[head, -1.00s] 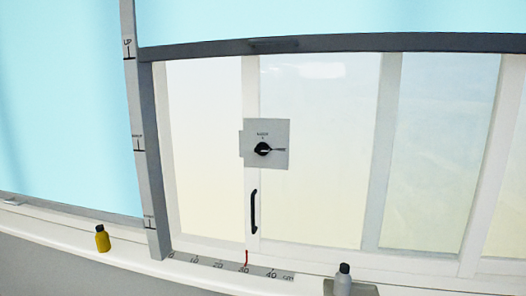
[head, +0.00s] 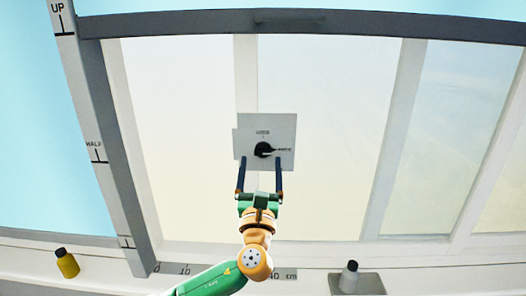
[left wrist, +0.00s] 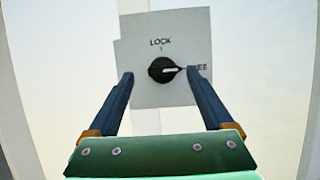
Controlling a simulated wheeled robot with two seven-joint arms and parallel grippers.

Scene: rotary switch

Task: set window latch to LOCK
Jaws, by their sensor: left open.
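The window latch is a black rotary knob (head: 263,149) on a light grey plate (head: 284,128) fixed to the window frame. In the left wrist view the knob (left wrist: 160,69) has a white pointer mark aimed right, toward a label partly hidden by a finger; "LOCK" is printed above the knob. My left gripper (head: 260,165) is open and empty, just below the knob in the head view. In the left wrist view its fingertips (left wrist: 160,72) stand on either side of the knob, with a gap on each side. My right gripper is not in view.
A yellow bottle (head: 67,264) stands on the sill at left. A post (head: 92,130) with marks rises at left. The glass around the latch is clear.

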